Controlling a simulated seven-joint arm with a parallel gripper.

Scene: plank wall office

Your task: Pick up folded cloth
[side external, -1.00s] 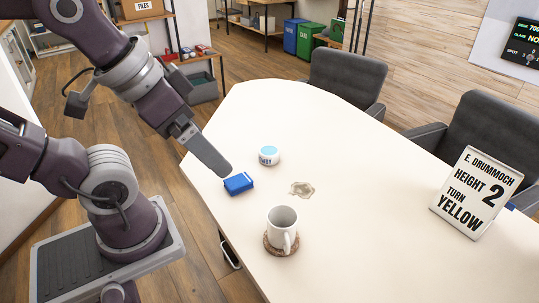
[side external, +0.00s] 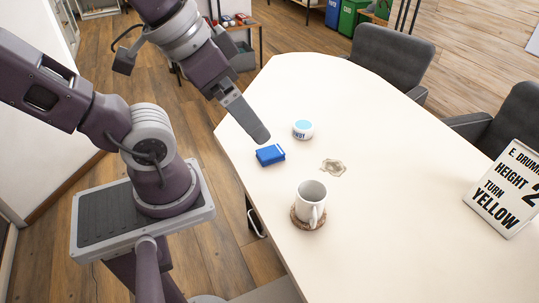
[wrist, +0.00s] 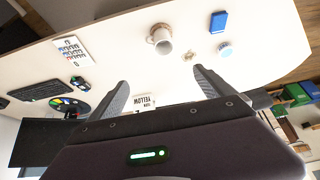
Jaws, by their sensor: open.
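The folded cloth (side external: 270,155) is a small blue block near the left edge of the pale table in the side view. It also lies at the upper right in the wrist view (wrist: 219,22). My gripper (side external: 262,136) appears just above and behind the cloth in the side view, over the table's left side. The wrist view shows its two fingers (wrist: 160,78) spread wide with nothing between them. The cloth is outside the finger gap there, and I see no contact with it.
A lettered sign (side external: 508,190) is at the right. The wrist view shows a keyboard (wrist: 37,90).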

